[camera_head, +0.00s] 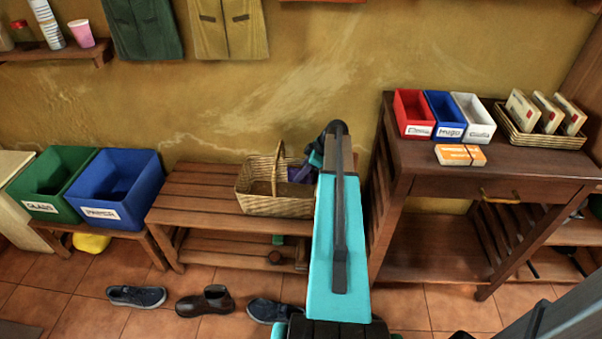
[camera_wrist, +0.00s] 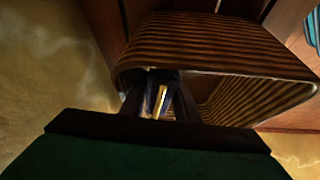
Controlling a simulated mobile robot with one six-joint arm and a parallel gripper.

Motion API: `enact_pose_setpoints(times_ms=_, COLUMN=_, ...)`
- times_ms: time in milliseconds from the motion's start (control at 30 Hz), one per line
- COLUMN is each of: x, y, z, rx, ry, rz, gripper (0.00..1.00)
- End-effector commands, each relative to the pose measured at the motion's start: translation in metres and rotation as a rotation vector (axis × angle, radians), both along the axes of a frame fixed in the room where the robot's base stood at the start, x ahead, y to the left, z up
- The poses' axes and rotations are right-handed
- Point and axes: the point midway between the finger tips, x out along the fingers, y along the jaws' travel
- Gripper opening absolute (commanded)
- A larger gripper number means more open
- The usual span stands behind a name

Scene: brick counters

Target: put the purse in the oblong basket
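A wicker basket (camera_head: 275,205) with a raised handle stands on the wooden bench. A small part of a purple purse (camera_head: 301,173) shows at its right end, mostly hidden by my turquoise arm. In the wrist view the basket's ribbed wall (camera_wrist: 210,45) and rim are close ahead. My gripper (camera_wrist: 158,105) is at the basket's rim, with its dark fingers on either side of the dark purse (camera_wrist: 152,82), which has a gold strip. The fingers appear closed on it. Shadow hides the purse's lower part and whether it touches the basket.
A green bin (camera_head: 50,182) and a blue bin (camera_head: 117,190) stand left of the bench (camera_head: 190,200). Shoes lie on the floor in front. A wooden table (camera_head: 400,150) at right holds small coloured boxes and a low wicker tray (camera_head: 545,140) with upright boxes.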

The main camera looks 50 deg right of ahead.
Motion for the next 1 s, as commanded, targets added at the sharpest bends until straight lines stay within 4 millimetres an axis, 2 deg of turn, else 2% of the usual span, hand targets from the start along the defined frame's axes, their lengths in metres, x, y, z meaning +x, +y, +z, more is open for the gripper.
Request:
enact_pose_setpoints(times_ms=33, x=0.000, y=0.000, z=0.000, rx=0.000, ry=0.000, rz=0.000, gripper=0.36)
enact_pose_setpoints(times_ms=100, x=0.000, y=0.000, z=0.000, rx=0.000, ry=0.000, rz=0.000, gripper=0.48)
enact_pose_setpoints(times_ms=133, x=0.000, y=0.000, z=0.000, rx=0.000, ry=0.000, rz=0.000, gripper=0.50)
enact_pose_setpoints(times_ms=567, x=-0.002, y=-0.001, z=0.004, rx=-0.001, ry=0.000, rz=0.000, gripper=0.50)
enact_pose_setpoints(times_ms=767, x=-0.009, y=-0.006, z=0.019, rx=-0.001, ry=-0.001, rz=-0.001, gripper=0.50)
enact_pose_setpoints(times_ms=1000, x=-0.025, y=-0.016, z=0.051, rx=-0.001, ry=-0.001, rz=-0.001, gripper=0.50)
